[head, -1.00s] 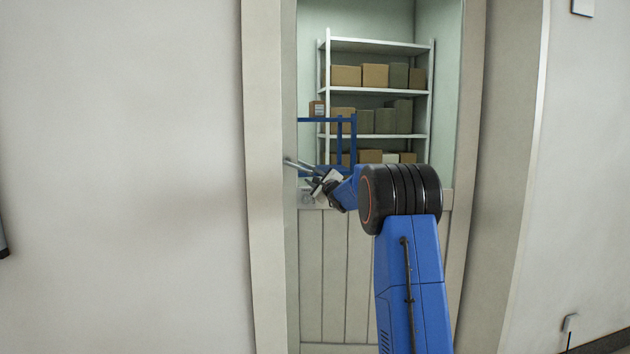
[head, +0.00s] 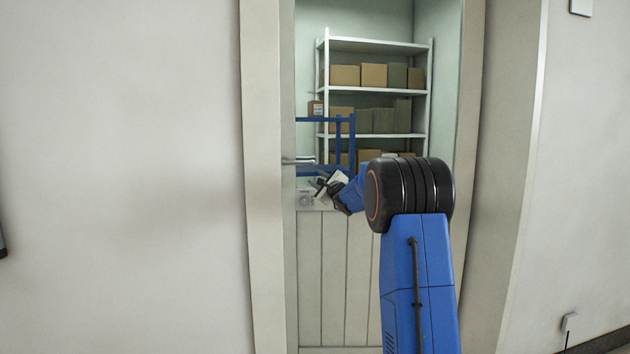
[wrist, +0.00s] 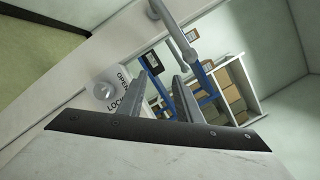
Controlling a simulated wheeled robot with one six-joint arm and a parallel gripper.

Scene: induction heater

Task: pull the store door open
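The store door (head: 335,270) has a pale planked lower half and a window above, and stands in its frame; I see no clear gap at its edge. Its lever handle (head: 300,161) is level at the door's left side. The handle also shows at the top of the wrist view (wrist: 176,35). Below it is a round lock knob (wrist: 104,90) on a plate marked OPEN and LOCK. My gripper (head: 318,181) is just below and right of the handle. In the wrist view its two fingers (wrist: 164,80) are apart with nothing between them, clear of the handle.
Through the window I see a white shelf rack (head: 380,91) with several boxes and a blue frame (head: 325,120). The door frame (head: 266,200) stands close on the left, with plain wall beyond. A deeper wall edge is on the right.

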